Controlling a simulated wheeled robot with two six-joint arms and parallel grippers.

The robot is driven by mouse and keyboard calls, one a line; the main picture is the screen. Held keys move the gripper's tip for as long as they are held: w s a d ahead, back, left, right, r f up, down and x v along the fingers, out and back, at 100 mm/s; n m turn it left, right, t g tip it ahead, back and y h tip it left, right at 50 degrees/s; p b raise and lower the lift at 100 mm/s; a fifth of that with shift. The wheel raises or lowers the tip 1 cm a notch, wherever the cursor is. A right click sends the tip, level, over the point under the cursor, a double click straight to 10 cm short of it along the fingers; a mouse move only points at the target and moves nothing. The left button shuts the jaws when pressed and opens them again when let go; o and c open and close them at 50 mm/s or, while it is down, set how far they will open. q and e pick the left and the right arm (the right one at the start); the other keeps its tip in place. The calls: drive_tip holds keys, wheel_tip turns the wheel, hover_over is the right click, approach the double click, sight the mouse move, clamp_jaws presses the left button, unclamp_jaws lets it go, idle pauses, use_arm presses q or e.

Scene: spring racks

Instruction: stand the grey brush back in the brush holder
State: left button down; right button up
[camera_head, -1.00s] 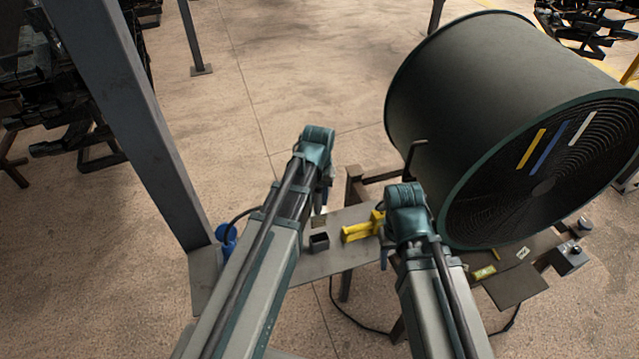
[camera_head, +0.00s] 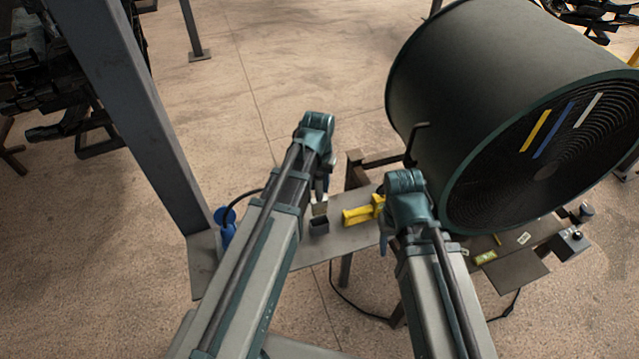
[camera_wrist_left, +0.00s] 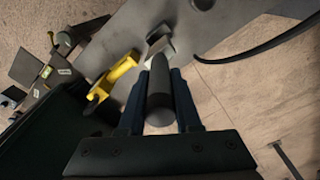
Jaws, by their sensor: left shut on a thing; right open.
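The grey brush shows in the left wrist view as a dark cylindrical handle (camera_wrist_left: 160,88) between the two fingers of my left gripper (camera_wrist_left: 159,98). The gripper is shut on it. The brush's far end lies near a pale block, and I cannot tell where one stops. In the head view my left gripper (camera_head: 321,190) points down close to a small dark open box (camera_head: 319,226), likely the brush holder, on the narrow shelf. Whether the brush touches the box is hidden. My right gripper (camera_head: 385,245) is open, mostly hidden behind its own wrist.
A yellow tool (camera_head: 358,216) lies on the grey shelf (camera_head: 345,246) right of the box. A blue object (camera_head: 226,232) with a black cable is at the left end. A large dark drum (camera_head: 480,100) stands at right, a grey post (camera_head: 135,130) at left.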

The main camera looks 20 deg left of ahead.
sight(318, 175)
use_arm(q)
drive_tip(key=shift+f+b, duration=1.3)
drive_tip(key=shift+f, duration=0.4)
drive_tip(key=shift+f+b, duration=3.4)
drive_tip(key=c, duration=0.5)
unclamp_jaws()
drive_tip(key=shift+r, duration=0.1)
drive_tip(key=shift+r, duration=0.1)
drive_tip(key=r+p, duration=0.9)
drive_tip(key=s+r+p, duration=0.1)
drive_tip(key=r+p, duration=0.3)
drive_tip(key=p, duration=0.1)
drive_tip(key=shift+r, duration=0.3)
